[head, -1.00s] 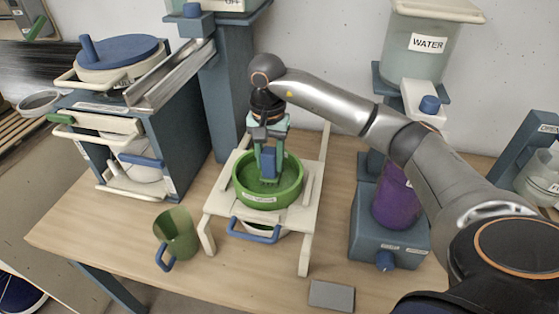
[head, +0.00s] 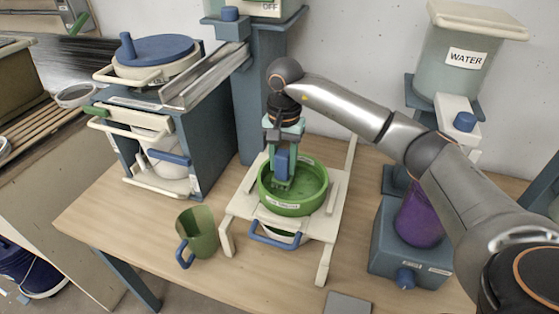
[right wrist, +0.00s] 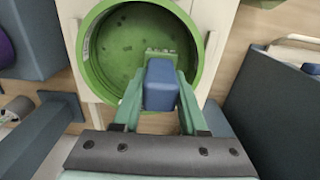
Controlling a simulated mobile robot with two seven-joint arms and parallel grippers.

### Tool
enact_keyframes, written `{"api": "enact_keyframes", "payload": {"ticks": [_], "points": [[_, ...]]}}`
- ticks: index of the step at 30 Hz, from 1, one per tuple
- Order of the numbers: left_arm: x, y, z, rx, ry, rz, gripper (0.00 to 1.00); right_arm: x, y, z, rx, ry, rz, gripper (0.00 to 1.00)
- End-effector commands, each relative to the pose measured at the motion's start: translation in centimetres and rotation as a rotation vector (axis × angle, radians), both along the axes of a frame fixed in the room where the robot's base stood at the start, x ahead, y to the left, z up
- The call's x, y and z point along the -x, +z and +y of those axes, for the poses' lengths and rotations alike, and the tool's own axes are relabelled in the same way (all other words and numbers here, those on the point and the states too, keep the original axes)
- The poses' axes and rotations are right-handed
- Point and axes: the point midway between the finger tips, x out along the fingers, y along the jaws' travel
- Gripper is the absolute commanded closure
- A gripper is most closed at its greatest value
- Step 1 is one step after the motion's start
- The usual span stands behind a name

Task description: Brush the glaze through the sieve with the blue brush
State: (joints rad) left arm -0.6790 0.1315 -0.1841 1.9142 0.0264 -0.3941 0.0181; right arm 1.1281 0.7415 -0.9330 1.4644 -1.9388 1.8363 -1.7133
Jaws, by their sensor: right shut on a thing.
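The green sieve (head: 312,205) sits on a cream stand (head: 236,208) on the table. It also shows in the right wrist view (right wrist: 85,62). My right gripper (head: 283,172) points down over the sieve, shut on the blue brush (head: 282,161). In the right wrist view the brush (right wrist: 160,84) is a blue block between the fingers, with a green end reaching into the sieve. Whether its tip touches the mesh I cannot tell. A container with a blue handle (head: 272,236) stands under the sieve, mostly hidden. My left gripper is not in view.
A green jug (head: 197,234) with a blue handle stands left of the stand. A blue cabinet (head: 215,115) with a lidded pot (head: 155,52) is at the left. A purple container (head: 418,222) and the WATER tank (head: 455,70) are at the right. The table front is mostly clear.

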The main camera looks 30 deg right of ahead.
Motion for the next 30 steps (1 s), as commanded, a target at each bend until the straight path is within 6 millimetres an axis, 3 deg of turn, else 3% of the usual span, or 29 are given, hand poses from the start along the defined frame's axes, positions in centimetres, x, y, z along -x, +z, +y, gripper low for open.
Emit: {"api": "enact_keyframes", "payload": {"ticks": [18,30], "points": [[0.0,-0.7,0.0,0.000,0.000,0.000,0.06,4.5,-0.6,-3.9,0.011,-0.006,0.019,1.00],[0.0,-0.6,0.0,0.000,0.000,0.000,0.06,4.7,-0.5,-4.0,0.010,-0.004,0.021,1.00]]}}
